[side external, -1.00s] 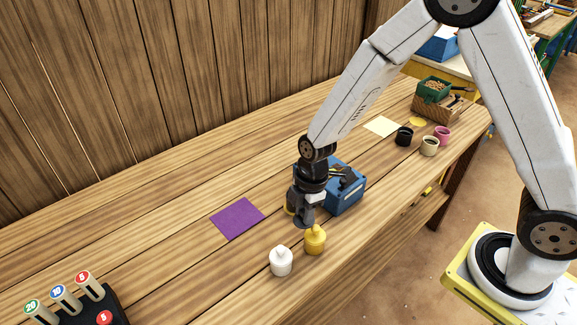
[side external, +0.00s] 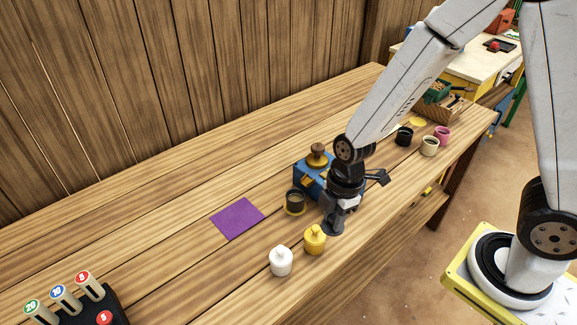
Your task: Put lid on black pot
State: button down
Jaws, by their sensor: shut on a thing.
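A dark, open-looking pot (side external: 295,198) stands on the near yellow pan of the blue balance (side external: 310,178). A second black pot (side external: 404,136) stands toward the right end of the table. My gripper (side external: 333,226) points down at the balance's near right side, just right of the yellow lidded pot (side external: 315,241). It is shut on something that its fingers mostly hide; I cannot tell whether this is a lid. Its gap to the table is unclear.
A white lidded pot (side external: 281,262) stands beside the yellow one. A brown knobbed piece (side external: 318,150) sits on the balance's far pan. A purple mat (side external: 237,218) lies left. Cream (side external: 430,146) and pink (side external: 443,133) pots stand right. The table's back left is clear.

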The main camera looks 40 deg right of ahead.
jog(key=shift+w, duration=0.1)
dwell(0.3)
jog(key=shift+w, duration=0.55)
jog(key=w+d, duration=0.2)
jog(key=w, duration=0.6)
jog(key=w+d+f, duration=0.1)
jog(key=w+d, duration=0.2)
jog(key=w, duration=0.5)
jog(key=shift+w+d, duration=0.2)
jog(key=shift+d, duration=0.15)
jog(key=shift+f, duration=0.3)
jog(key=shift+f, duration=2.95)
jog(key=shift+f, duration=0.25)
